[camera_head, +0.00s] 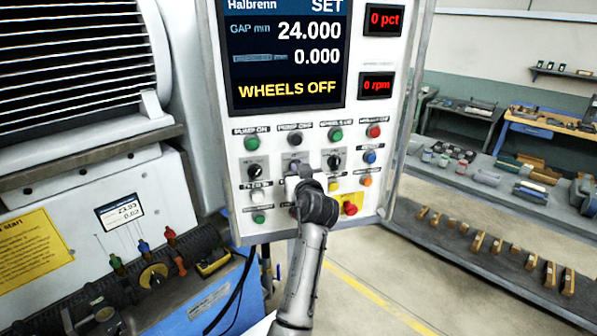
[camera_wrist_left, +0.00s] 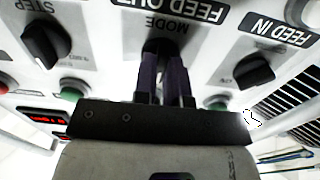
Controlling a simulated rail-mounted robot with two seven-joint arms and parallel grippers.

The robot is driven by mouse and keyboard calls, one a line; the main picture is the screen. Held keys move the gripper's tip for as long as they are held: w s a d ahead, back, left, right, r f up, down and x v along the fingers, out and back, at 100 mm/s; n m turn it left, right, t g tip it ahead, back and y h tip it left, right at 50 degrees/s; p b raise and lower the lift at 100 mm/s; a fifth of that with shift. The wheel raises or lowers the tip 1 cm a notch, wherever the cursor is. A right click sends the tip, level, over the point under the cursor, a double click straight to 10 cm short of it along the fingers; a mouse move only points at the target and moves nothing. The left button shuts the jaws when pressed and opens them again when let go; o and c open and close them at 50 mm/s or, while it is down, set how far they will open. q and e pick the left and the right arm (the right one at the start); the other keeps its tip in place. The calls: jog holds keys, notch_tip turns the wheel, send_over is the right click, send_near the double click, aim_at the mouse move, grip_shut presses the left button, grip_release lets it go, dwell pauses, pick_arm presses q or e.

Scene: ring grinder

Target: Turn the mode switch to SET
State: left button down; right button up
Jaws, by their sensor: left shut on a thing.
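The mode switch is a dark knob (camera_wrist_left: 155,46) under the upside-down MODE label in the left wrist view. It is mostly hidden between the fingers. In the head view my gripper covers it. My left gripper (camera_head: 304,172) reaches the middle of the panel's control rows. In the left wrist view its two dark fingers (camera_wrist_left: 163,75) are close together, shut on the mode switch. The panel screen (camera_head: 286,50) reads SET at its top right and WHEELS OFF lower down. My right gripper is not in view.
Similar black knobs sit left (camera_head: 254,171) and right (camera_head: 334,161) of the gripper. Several coloured buttons surround it, with a red button (camera_head: 350,208) on yellow at lower right. A long bench (camera_head: 460,215) with tools stands at right. Open floor lies below the panel.

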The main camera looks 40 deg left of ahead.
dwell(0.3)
pick_arm(q)
jog(key=c, duration=1.2)
grip_release()
jog(key=shift+d, duration=0.1)
jog(key=b+v, duration=0.4)
jog(key=v, duration=0.9)
jog(key=shift+s+d, duration=0.2)
jog(key=shift+s, duration=0.05)
